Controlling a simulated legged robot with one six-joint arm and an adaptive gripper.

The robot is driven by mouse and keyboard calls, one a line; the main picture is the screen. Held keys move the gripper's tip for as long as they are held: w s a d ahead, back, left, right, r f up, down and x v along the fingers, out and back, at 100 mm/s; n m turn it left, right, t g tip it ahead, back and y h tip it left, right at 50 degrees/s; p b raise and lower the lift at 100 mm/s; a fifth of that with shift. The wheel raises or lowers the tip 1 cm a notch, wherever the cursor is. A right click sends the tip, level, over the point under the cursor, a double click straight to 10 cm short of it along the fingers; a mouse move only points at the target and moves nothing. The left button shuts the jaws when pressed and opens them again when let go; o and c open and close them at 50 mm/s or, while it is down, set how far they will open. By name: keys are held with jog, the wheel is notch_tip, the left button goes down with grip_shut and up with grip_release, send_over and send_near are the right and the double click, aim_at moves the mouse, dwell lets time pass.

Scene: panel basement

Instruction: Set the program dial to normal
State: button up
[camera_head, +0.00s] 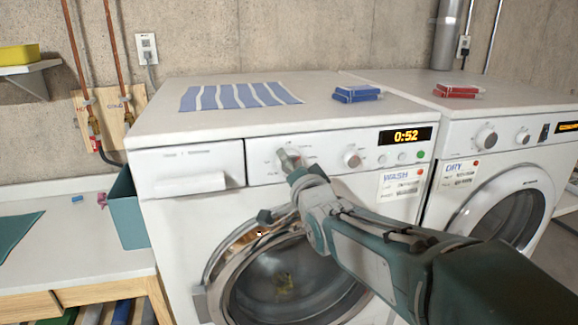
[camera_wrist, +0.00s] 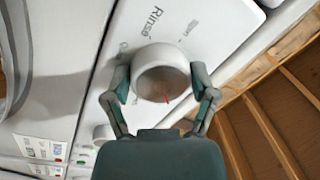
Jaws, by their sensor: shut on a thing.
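The program dial (camera_wrist: 162,72) is a round white knob on the washer's front panel. In the wrist view it sits between the two fingers of my gripper (camera_wrist: 162,88), which is shut on it. A red mark on the dial points down toward my palm. The word "Rinse" is printed on the panel above the dial; other labels around it are too small or covered to read. In the head view my gripper (camera_head: 290,160) is at the left knob of the washer panel and hides most of it.
A second knob (camera_head: 352,158) and the 0:52 display (camera_head: 405,135) are to the right on the washer (camera_head: 165,240). Its round door (camera_head: 290,280) is below my arm. A dryer (camera_head: 500,190) stands at right. A striped cloth (camera_head: 240,95) and blue boxes (camera_head: 357,93) lie on top.

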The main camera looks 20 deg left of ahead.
jog(key=shift+w+d, duration=0.1)
jog(key=o, duration=1)
jog(key=shift+d, duration=0.1)
jog(key=v, duration=1.2)
jog(key=shift+f, duration=0.15)
